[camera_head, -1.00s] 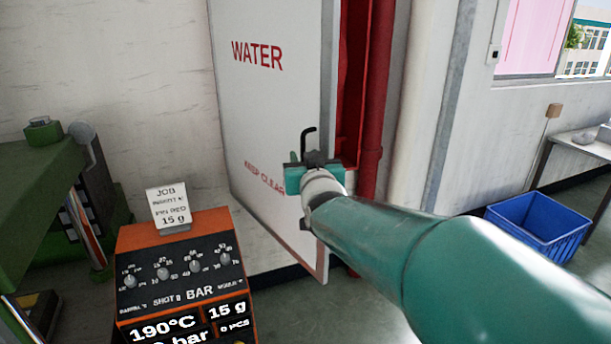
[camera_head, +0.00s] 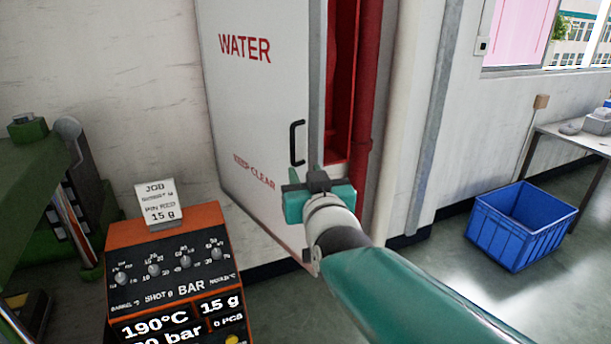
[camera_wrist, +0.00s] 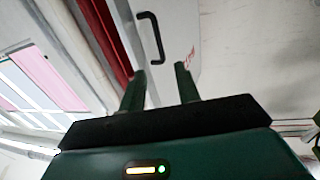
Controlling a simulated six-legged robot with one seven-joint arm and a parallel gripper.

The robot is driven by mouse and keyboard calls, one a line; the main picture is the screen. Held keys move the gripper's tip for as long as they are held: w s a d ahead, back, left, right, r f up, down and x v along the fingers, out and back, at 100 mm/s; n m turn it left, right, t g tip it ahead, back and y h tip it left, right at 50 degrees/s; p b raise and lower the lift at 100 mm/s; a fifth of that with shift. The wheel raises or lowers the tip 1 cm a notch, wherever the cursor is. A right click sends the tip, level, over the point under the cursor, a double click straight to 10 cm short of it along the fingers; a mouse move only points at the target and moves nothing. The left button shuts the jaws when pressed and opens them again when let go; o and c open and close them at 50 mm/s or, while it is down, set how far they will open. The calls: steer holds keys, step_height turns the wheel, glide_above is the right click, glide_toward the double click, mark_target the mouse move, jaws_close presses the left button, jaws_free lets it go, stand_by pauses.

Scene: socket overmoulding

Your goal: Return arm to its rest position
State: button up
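My gripper (camera_head: 318,178) is in front of the white cabinet door (camera_head: 262,110) marked WATER, just below and right of its black handle (camera_head: 297,143). In the wrist view my gripper (camera_wrist: 160,80) shows two green fingers standing apart with nothing between them. The black handle (camera_wrist: 152,37) lies beyond the fingertips, apart from them. The door stands partly open, with the red inside of the cabinet (camera_head: 341,85) showing at its right. My green arm reaches in from the lower right.
An orange control box (camera_head: 165,245) with knobs and a job card (camera_head: 160,203) stands at the lower left. A green bench (camera_head: 30,170) is at the far left. A blue crate (camera_head: 517,225) sits on the floor at right, beside a table (camera_head: 575,140). Floor between arm and crate is clear.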

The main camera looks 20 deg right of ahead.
steer(key=s+a+f+n+g+y, duration=0.1)
steer(key=s+a+f+g+y, duration=0.1)
steer(key=s+a+f+g, duration=0.2)
steer(key=s+a+f+n+g+y, duration=0.1)
steer(key=s+a+f+g, duration=0.3)
steer(key=s+f+g, duration=0.4)
steer(key=s+f, duration=0.2)
steer(key=s, duration=0.2)
steer(key=shift+a+f+n+y, duration=0.25)
steer(key=shift+f+n+y, duration=0.05)
steer(key=shift+y, duration=0.1)
steer(key=shift+d, duration=0.1)
stand_by(0.3)
